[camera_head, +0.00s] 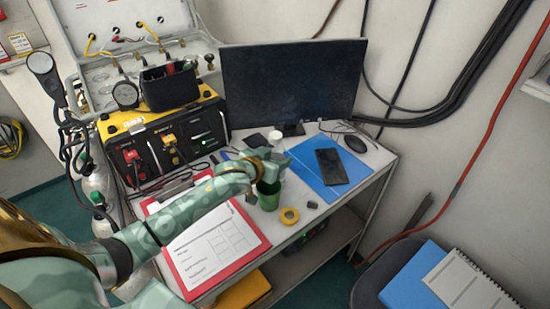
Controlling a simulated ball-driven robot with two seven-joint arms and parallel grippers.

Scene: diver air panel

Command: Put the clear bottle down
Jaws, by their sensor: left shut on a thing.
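My left gripper (270,166) reaches in over the table from the left. It is shut on a clear bottle, whose pale top (276,137) shows just behind the fingers. Most of the bottle is hidden by the gripper, so I cannot tell whether its base touches the table. A green cup (268,196) stands right below and in front of the gripper in the picture. My right gripper is not in view.
The narrow table holds a monitor (290,82), a blue folder (310,178) with a dark phone (331,167), a yellow tape roll (289,216), and a red clipboard (184,283). A yellow-and-black air panel (150,122) stands at the back left. Little bare tabletop shows near the right edge.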

